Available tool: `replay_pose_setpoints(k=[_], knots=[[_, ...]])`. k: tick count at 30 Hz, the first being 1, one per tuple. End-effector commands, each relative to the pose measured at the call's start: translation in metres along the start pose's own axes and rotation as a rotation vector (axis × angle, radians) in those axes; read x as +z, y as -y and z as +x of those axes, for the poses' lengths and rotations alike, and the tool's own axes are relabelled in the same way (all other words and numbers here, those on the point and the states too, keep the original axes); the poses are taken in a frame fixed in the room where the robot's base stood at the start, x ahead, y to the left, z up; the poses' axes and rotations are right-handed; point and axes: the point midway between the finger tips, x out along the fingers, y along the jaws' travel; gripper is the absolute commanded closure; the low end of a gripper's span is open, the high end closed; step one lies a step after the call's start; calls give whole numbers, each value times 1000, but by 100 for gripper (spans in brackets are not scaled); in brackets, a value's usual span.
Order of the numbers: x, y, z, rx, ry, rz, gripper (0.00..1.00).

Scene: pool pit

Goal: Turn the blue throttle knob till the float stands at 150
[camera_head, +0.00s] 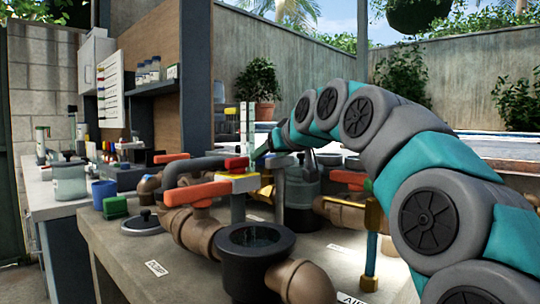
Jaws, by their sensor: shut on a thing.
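The upright clear flow meter tube (247,122) stands at the middle of the view, above a yellow and red fitting. Its float and scale marks are too small to read. My arm arches in from the right, and my gripper (262,153) is small and dark at its far end, close beside the lower part of the tube. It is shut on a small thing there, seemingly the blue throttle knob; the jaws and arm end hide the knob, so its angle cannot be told.
Brown pipes with an orange-handled valve (197,193) and a dark open cup (256,245) stand in front on the bench. A blue cup (104,194) and green block (115,207) are at left. A brass fitting (372,215) stands near my arm.

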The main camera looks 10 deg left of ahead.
Motion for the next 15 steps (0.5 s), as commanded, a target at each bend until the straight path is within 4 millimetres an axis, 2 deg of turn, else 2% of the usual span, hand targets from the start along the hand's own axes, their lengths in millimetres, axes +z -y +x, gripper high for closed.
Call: replay_pose_setpoints(k=[1,3,15], knots=[[0,0,0,0,0,0,83],[0,0,0,0,0,0,90],[2,2,0,108,6,43,90]])
